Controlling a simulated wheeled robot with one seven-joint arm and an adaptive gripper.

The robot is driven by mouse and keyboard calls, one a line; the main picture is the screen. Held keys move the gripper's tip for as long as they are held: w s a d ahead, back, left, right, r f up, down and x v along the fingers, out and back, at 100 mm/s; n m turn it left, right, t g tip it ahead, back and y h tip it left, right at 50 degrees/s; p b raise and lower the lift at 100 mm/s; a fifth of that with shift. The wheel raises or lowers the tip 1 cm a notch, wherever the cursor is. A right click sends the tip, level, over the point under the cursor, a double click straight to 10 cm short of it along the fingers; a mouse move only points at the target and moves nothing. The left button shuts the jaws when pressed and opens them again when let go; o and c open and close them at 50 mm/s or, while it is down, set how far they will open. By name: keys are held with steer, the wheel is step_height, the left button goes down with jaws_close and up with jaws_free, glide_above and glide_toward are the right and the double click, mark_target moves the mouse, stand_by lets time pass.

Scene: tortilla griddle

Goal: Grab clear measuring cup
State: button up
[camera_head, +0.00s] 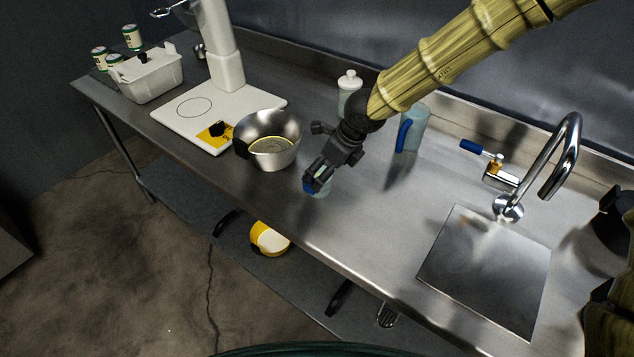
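A small clear cup (319,189) with a blue part stands on the steel counter near its front edge. My gripper (318,175) points down right at this cup, and its dark fingers cover the cup's upper part. I cannot tell whether the fingers are closed on the cup or only around it. A larger clear bluish pitcher (418,125) with a blue handle stands farther back to the right, partly behind my arm. The frame does not show clearly which of the two is the measuring cup.
A steel bowl (285,127) stands left of my gripper, beside a white stand mixer (222,60). A white bottle (349,84) is behind my gripper. A tap (566,150) and sink cover (480,275) are at right. The counter (375,220) right of the cup is clear.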

mark_target(317, 177)
steer(key=shift+w+a+f, duration=0.1)
steer(key=shift+w, duration=0.15)
steer(key=shift+s+a+f+p, duration=0.15)
steer(key=shift+s+a+p, duration=0.35)
steer(key=shift+s+a, duration=0.05)
steer(key=shift+w+a+f, duration=0.1)
steer(key=shift+a+f, duration=0.15)
steer(key=shift+f, duration=0.05)
steer(key=shift+w+a+f+p, duration=0.15)
steer(key=shift+w+f, duration=0.2)
steer(key=shift+f, duration=0.25)
steer(key=shift+w+a+f+p, duration=0.15)
steer(key=shift+w+f, duration=0.15)
steer(key=shift+f, duration=0.4)
steer(key=shift+s, duration=0.25)
steer(key=shift+w+f, duration=0.1)
steer(key=shift+w, duration=0.05)
steer(key=c, duration=1.3)
